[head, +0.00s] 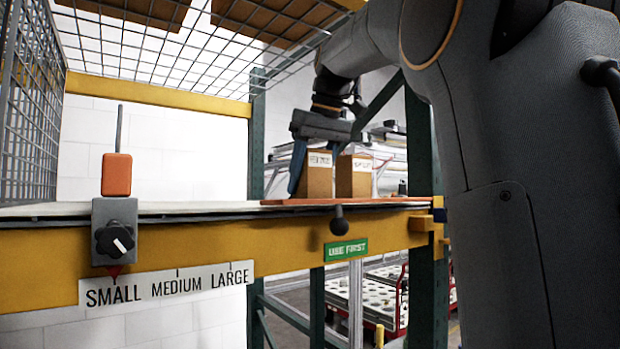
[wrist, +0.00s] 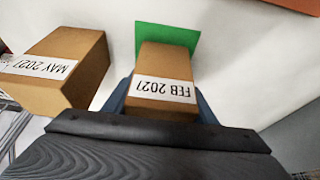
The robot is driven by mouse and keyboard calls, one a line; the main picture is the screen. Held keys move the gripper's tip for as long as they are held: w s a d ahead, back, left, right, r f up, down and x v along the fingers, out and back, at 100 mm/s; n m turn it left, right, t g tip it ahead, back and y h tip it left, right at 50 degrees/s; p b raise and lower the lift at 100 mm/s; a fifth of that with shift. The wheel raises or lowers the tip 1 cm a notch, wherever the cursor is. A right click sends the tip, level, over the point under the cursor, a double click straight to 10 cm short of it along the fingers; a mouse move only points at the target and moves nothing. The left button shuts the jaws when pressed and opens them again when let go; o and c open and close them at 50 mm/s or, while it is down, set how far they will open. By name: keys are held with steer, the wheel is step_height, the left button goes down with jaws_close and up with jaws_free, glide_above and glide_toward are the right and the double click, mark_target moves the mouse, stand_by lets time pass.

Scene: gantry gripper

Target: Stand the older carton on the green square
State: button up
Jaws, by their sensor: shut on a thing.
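My gripper (head: 316,172) reaches down from above with its blue fingers on either side of the left carton (head: 319,181). It is shut on this brown carton, whose white label in the wrist view (wrist: 163,92) reads FEB with a year that looks like 2027. The fingers (wrist: 162,104) show on both sides of it there. The other brown carton (head: 345,180), labelled MAY 2027 in the wrist view (wrist: 85,58), stands beside it, apart. The green square (wrist: 142,31) shows behind and beside the held carton. The carton's underside is hidden, so I cannot tell whether it touches the square.
An orange strip (head: 290,202) lies along the shelf front by the cartons. A green USE FIRST sign (head: 346,249) and a black ball knob (head: 338,222) are on the yellow beam. A dial (head: 114,238) stands at left above a SMALL, MEDIUM, LARGE scale (head: 165,284). Wire mesh (head: 170,50) hangs overhead.

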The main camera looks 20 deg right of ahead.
steer(key=shift+f, duration=0.1)
steer(key=o, duration=1.3)
steer(key=shift+f, duration=0.1)
steer(key=b+v, duration=0.1)
steer(key=v, duration=1.1)
steer(key=shift+w, duration=0.1)
steer(key=shift+d, duration=0.1)
